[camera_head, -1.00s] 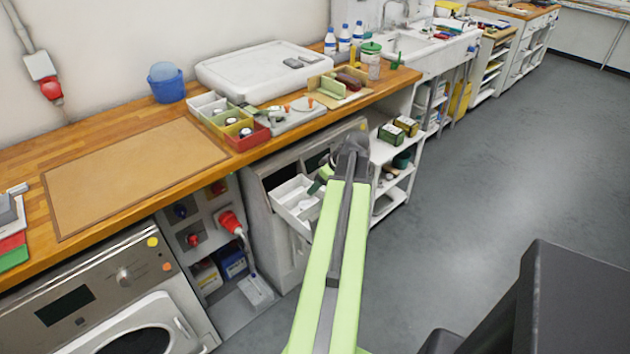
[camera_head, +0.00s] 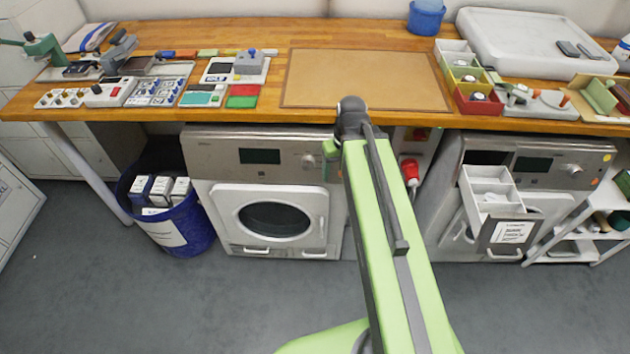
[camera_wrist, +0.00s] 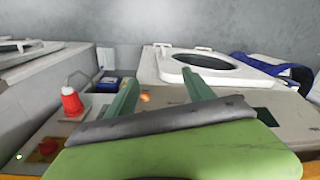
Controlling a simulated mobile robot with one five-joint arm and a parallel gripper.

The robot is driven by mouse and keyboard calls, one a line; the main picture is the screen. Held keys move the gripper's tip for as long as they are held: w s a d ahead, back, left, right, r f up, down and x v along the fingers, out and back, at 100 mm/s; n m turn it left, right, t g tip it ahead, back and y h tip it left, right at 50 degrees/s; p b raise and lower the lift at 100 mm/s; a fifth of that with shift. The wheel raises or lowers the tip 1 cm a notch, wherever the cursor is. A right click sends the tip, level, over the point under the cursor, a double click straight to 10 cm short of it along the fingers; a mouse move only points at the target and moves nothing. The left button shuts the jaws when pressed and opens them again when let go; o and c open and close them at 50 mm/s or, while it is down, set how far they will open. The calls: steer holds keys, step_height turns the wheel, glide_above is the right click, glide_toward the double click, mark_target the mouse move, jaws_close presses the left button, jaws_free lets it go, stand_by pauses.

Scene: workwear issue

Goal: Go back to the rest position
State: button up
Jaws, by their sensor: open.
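My light green arm reaches forward in the head view, with its dark wrist joint at the front edge of the wooden worktop (camera_head: 300,118). My gripper (camera_head: 331,160) is mostly hidden behind the arm there; a bit of dark green shows beside the wrist joint. In the wrist view, the two green fingers of my gripper (camera_wrist: 158,78) stand apart with nothing between them. A front-loading washing machine (camera_head: 262,190) is below and left of the gripper; it also shows in the wrist view (camera_wrist: 225,66).
A bare brown mat (camera_head: 362,78) lies on the worktop. Control panels and small parts crowd the left; coloured bins (camera_head: 478,104) stand right. A red plug (camera_head: 410,172) is under the worktop. A white drawer (camera_head: 490,190) juts out at right. A blue bin (camera_head: 170,225) stands on the floor.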

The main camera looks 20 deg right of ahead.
steer(key=s+a, duration=0.1)
steer(key=a, duration=0.7)
steer(key=shift+a+g+h, duration=0.3)
steer(key=shift+a+h, duration=0.1)
steer(key=shift+s, duration=0.1)
